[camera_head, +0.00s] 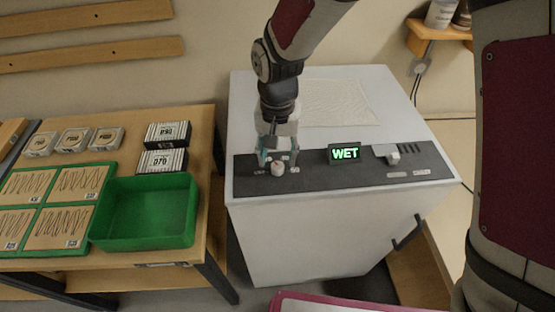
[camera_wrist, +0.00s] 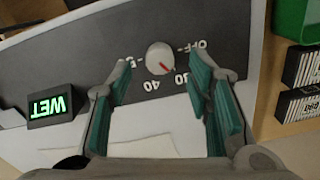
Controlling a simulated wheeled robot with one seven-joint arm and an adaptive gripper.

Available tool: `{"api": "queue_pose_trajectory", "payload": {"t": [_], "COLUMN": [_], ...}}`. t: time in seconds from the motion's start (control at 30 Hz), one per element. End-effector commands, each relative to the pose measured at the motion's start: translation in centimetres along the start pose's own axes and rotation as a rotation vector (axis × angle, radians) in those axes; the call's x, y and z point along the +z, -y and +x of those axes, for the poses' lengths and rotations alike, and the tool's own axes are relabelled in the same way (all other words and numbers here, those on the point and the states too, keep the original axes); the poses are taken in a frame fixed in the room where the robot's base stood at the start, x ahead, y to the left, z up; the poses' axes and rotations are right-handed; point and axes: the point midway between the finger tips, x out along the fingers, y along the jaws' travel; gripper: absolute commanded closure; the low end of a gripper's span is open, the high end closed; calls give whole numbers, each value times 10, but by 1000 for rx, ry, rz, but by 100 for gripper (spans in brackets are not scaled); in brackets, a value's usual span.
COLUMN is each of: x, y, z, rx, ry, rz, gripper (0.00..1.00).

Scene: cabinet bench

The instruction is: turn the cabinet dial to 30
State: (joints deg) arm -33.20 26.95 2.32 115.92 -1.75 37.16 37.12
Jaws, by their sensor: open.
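The cabinet dial (camera_wrist: 160,57) is a small pale round knob on the dark panel, with a red pointer mark. In the wrist view the mark slants to the lower right, towards the label that reads about 30, which is partly covered by a finger. Labels 40 and OFF also show around it. The dial shows in the head view (camera_head: 278,170) near the panel's left end. My gripper (camera_head: 277,157) is open above and just behind the dial, with its teal fingers (camera_wrist: 158,78) apart on either side of it. I cannot tell whether they touch it.
A lit green WET display (camera_head: 345,153) and a light latch-like part (camera_head: 388,152) sit right of the dial on the panel. A folded cloth (camera_head: 337,103) lies on the white cabinet (camera_head: 395,85). A green bin (camera_head: 150,240) and boxes (camera_head: 163,160) are on the left table.

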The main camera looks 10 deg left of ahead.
Motion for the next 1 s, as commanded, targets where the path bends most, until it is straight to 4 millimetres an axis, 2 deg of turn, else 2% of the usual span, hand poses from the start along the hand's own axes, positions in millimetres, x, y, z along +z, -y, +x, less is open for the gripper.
{"api": "queue_pose_trajectory", "payload": {"t": [0.03,0.2,0.43,0.6,1.0], "x": [-1,-1,-1,0,0], "y": [1,1,1,0,0], "z": [-13,-48,-80,-89,-89], "rx": [-4,-4,-2,-1,0], "ry": [-5,-5,-2,0,0], "rz": [0,1,0,0,0], "gripper": [54,54,54,54,54]}}
